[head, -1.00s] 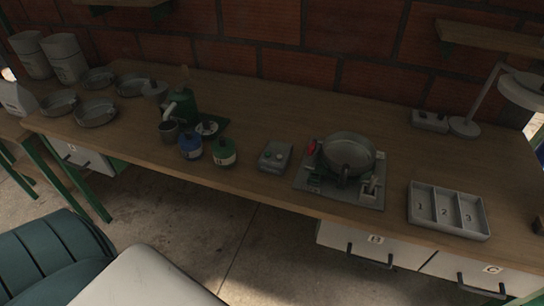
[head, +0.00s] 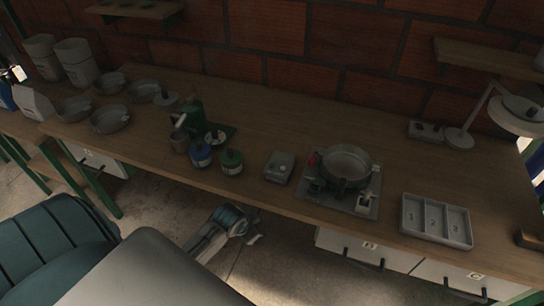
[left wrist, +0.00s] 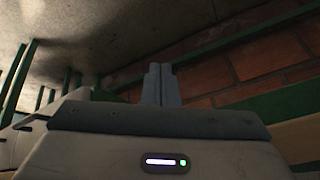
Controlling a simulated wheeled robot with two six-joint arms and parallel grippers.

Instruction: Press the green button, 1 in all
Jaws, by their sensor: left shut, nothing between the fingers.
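A small grey box (head: 279,167) with small controls on top sits on the wooden bench near its front edge, left of the round metal pan machine (head: 345,166). Another small grey box (head: 426,131) with dark knobs stands at the back right. I cannot make out a green button on either; colours are too dim and small. My left gripper (left wrist: 160,84) is shut and empty in the left wrist view, pointing toward the brick wall and a green beam. In the head view my left arm shows low in front of the bench, below its top. My right gripper is not in view.
A three-compartment tray (head: 437,221) lies at the right. Several metal pans sit at the left. The bench front edge lies between my left arm and the bench-top things.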

